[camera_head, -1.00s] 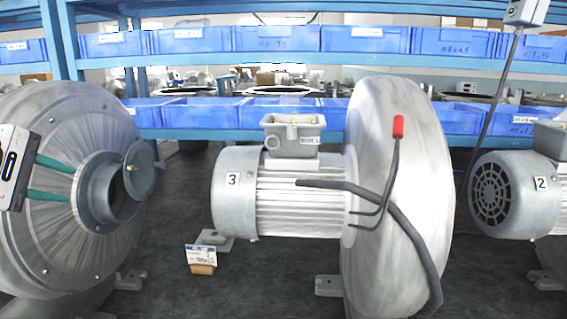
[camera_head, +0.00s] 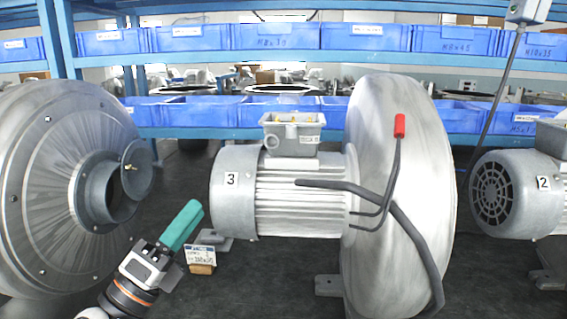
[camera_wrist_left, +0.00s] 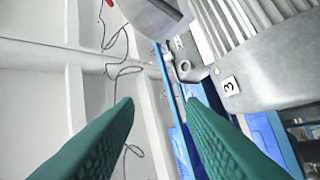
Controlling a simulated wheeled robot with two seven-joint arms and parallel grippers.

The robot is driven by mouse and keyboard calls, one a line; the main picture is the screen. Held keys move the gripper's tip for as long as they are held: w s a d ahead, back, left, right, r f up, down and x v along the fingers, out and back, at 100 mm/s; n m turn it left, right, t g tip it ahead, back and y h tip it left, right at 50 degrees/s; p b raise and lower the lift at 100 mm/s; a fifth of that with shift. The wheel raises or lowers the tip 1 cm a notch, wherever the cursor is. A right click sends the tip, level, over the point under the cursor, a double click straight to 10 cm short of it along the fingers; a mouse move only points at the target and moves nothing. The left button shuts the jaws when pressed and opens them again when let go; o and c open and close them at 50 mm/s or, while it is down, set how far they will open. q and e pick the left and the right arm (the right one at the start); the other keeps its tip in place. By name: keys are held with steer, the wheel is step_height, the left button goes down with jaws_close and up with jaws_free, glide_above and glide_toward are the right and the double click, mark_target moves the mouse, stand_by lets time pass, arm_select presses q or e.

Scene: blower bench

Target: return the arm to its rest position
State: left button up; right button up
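My left gripper (camera_head: 192,210) rises from the bottom left in the head view, its green fingers pointing up and right. It appears between the left blower housing (camera_head: 40,200) and the motor marked 3 (camera_head: 228,195). In the left wrist view, my left gripper (camera_wrist_left: 160,103) has its two green fingers wide apart with nothing between them. The motor marked 3 is tilted at the upper right of that view (camera_wrist_left: 270,75). In the head view the two fingers overlap. My right arm and gripper are in neither view.
A small labelled block (camera_head: 201,258) is just right of the gripper. A large round housing (camera_head: 385,180) with a black cable is on motor 3. Another motor marked 2 (camera_head: 510,190) stands at the right. Blue bins (camera_head: 278,38) line the shelves behind.

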arm_select(q)
steer(key=s+a+f+n+g+y, duration=0.25)
steer(key=f+n+y, duration=0.25)
steer(key=f+n, duration=0.4)
steer(key=s+a+f+n+g+y, duration=0.1)
steer(key=a+f+n+g+y, duration=0.15)
steer(key=f+n+y, duration=0.5)
steer(key=s+a+f+n+g+y, duration=0.15)
steer(key=a+f+n+y, duration=0.25)
steer(key=f+n, duration=0.6)
steer(key=s+d+f+n+g+h, duration=0.1)
steer(key=s+d+f+n+g, duration=0.1)
steer(key=s+f+g, duration=0.6)
steer(key=s+d+f+n+g+h, duration=0.15)
steer(key=s+f, duration=0.45)
steer(key=s, duration=0.6)
step_height(320, 180, down, 24)
steer(key=g+p, duration=0.1)
steer(key=p, duration=0.2)
steer(key=s+a+f+g+p, duration=0.1)
steer(key=s+a+f+p, duration=0.1)
steer(key=s+f, duration=1.1)
steer(key=s+a, duration=0.1)
steer(key=s, duration=0.3)
steer(key=shift+a+f+g+y, duration=0.15)
steer(key=shift+f+g+y, duration=0.15)
steer(key=shift+y, duration=0.1)
